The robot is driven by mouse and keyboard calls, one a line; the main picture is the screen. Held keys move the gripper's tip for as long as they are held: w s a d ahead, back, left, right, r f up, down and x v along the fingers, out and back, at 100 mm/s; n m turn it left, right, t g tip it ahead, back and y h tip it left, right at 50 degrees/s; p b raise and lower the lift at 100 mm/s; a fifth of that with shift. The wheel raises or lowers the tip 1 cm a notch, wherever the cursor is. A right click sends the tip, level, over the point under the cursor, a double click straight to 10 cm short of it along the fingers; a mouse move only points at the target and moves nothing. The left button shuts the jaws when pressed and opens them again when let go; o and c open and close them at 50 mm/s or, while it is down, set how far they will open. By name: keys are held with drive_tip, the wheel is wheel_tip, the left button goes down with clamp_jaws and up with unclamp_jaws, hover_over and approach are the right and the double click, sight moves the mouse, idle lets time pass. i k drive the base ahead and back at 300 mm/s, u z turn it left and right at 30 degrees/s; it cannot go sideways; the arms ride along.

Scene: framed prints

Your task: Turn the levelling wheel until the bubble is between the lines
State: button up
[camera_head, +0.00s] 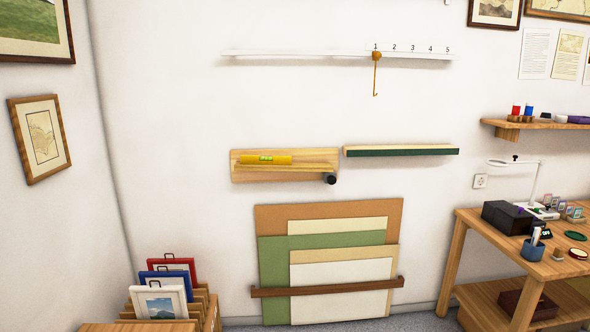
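A yellow spirit level (265,159) with a green vial rests on a wooden board (285,176) fixed to the wall, left of centre. Where the bubble stands between the lines is too small to tell. A dark round wheel (330,178) sits at the board's lower right corner. My gripper is not in this view, so its place relative to the wheel cannot be seen.
A wooden ledge with a dark green front (400,152) is right of the board. Above is a white rail (300,55) with an orange hook (376,75) under 1. Mat boards (270,218) stand below. A workbench (463,216) is at right.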

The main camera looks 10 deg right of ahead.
sight(331, 179)
drive_tip(key=u, duration=0.05)
drive_tip(key=i, duration=0.95)
drive_tip(key=z, duration=0.05)
